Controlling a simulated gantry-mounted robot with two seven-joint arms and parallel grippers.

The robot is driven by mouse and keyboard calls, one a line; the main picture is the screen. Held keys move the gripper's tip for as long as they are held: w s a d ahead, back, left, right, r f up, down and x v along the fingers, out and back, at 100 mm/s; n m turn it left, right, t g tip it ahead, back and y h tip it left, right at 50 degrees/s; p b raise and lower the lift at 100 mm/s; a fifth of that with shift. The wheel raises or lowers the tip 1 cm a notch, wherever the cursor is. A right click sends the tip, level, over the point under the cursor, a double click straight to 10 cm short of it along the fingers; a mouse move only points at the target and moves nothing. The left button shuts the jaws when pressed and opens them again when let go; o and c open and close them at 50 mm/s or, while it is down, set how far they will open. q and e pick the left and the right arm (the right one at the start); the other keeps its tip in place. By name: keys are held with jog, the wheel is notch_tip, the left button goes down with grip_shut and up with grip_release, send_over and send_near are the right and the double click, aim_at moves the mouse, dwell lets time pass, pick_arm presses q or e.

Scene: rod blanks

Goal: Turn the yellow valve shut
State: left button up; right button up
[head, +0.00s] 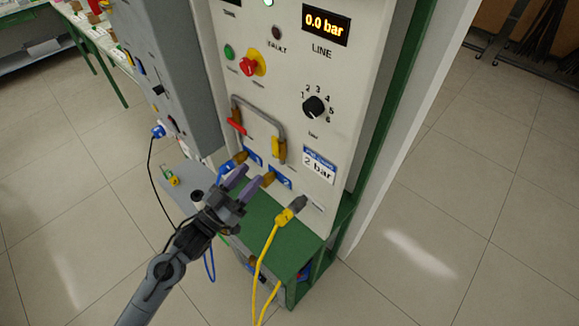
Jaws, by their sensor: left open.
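The yellow valve handle (279,150) is at the lower right end of a grey bent pipe (262,112) on the panel's front. The handle points about up and down, roughly in line with that pipe leg. My left gripper (254,175) reaches in from the lower left with its two purple fingers apart. It is empty and below and left of the yellow handle, in front of the brass couplings. Any contact with the couplings cannot be told. My right gripper is not in view.
A red valve handle (236,123) is on the pipe's left leg. Brass couplings (268,178) with blue labels sit below the pipe. The line display (326,23) reads 0.0 bar. Open floor (470,220) is at right.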

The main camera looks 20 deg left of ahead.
aim_at(273, 144)
pick_arm(q)
jog(key=shift+m+h, duration=0.5)
jog(key=b+x, duration=0.1)
jog(key=x, duration=0.3)
jog(key=b+x, duration=0.1)
jog(key=x, duration=0.2)
jog(key=w+a+f+b+x, duration=0.1)
jog(key=x, duration=0.3)
jog(key=shift+w+r, duration=0.15)
jog(key=shift+w, duration=0.15)
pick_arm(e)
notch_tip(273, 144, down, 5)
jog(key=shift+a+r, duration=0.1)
pick_arm(q)
jog(key=shift+c, duration=0.2)
grip_shut()
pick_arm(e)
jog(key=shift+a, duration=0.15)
